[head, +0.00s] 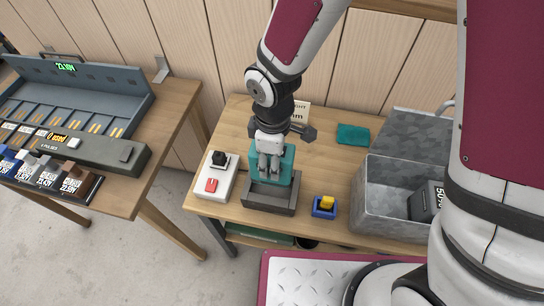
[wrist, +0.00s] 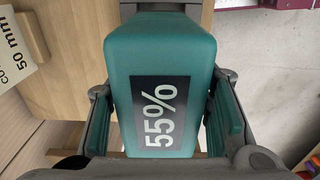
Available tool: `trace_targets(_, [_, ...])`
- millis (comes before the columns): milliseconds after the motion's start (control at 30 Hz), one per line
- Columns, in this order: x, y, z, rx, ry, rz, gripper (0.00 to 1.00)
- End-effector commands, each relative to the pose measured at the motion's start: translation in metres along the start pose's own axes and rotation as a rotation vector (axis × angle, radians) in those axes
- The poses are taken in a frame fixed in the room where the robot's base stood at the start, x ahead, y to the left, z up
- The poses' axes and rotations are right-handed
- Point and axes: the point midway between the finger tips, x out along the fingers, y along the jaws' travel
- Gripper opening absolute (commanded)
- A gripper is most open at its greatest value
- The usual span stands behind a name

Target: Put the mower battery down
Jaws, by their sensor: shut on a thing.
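The mower battery (head: 285,168) is a teal block held below my gripper (head: 268,165) in the head view. In the wrist view the battery (wrist: 160,50) fills the middle and carries a black label reading 55%. My gripper (wrist: 165,130) has a finger on each side of it there. A dark grey open tray (head: 270,207) on the wooden bench is directly below and in front of the battery. The battery's lower end overlaps the tray's back part; I cannot tell whether it rests on the tray's floor or hangs just above.
A white box (head: 206,192) with a red switch stands left of the tray. A small blue holder (head: 316,212) with a yellow piece is to its right. A metal crate (head: 372,205) holds a dark 50% block (head: 422,204). A teal cloth (head: 353,134) lies behind. Another bench (head: 172,120) is at left.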

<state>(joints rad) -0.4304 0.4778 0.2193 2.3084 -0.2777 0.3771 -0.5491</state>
Motion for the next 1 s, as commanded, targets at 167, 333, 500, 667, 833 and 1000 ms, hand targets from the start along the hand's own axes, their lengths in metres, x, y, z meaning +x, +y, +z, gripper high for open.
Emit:
trace_targets(167, [0.011,0.001,-0.001,0.000,-0.001,0.000,0.00])
trace_targets(333, [0.028,0.001,0.000,0.000,-0.001,-0.001,0.00])
trace_targets(500, [0.043,0.002,-0.001,0.000,0.000,0.000,0.00])
trace_targets(667, [0.055,0.001,0.000,0.000,0.000,0.000,0.00])
trace_targets(833, [0.062,0.000,0.000,0.001,0.000,0.000,0.00])
trace_targets(1000, [0.064,0.000,0.000,0.002,0.001,0.001,0.00])
